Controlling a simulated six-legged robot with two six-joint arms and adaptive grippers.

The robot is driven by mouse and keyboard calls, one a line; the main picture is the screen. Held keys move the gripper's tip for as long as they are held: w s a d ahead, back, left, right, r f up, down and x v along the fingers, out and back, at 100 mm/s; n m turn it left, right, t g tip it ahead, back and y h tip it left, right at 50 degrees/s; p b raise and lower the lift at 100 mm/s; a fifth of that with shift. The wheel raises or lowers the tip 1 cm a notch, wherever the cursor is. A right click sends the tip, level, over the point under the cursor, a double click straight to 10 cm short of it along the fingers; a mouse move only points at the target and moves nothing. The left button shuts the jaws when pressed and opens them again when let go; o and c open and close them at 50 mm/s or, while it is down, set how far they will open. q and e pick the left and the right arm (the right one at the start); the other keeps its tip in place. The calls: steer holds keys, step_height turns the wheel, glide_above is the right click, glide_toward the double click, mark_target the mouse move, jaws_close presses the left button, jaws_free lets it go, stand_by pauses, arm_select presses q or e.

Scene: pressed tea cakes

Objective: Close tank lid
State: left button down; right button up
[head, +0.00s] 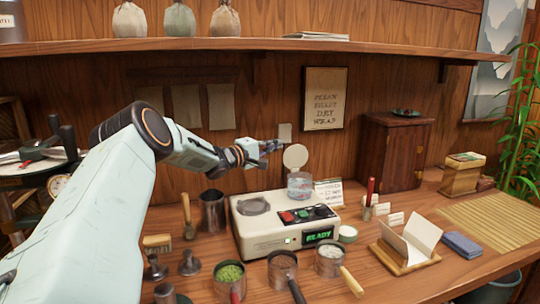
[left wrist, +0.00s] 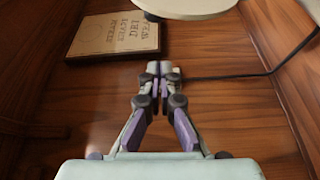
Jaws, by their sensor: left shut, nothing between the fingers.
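The tank lid (head: 295,157) is a pale round disc standing upright, open, behind the clear water tank (head: 300,185). The tank sits on the back right of the white machine (head: 285,220), whose green display reads READY. My left gripper (head: 278,145) is shut and empty, above and slightly left of the lid, near the wall. In the left wrist view my closed fingers (left wrist: 160,68) point at the wooden wall, and a pale rounded edge, likely the lid (left wrist: 190,8), shows at the top, apart from the fingertips. My right gripper is out of view.
A framed sign (head: 325,98) hangs on the wall behind; it also shows in the left wrist view (left wrist: 115,35). A wooden shelf (head: 230,44) runs above my arm. Cups, including one with green tea (head: 229,275), stand in front of the machine. A wooden cabinet (head: 395,150) stands right.

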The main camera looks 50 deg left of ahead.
mark_target(294, 157)
arm_select(q)
steer(key=d+b, duration=0.2)
steer(key=d, duration=0.2)
steer(key=shift+b, duration=0.4)
steer(key=shift+f, duration=0.1)
stand_by(0.5)
steer(key=shift+s+d+m, duration=0.1)
steer(key=shift+m, duration=0.2)
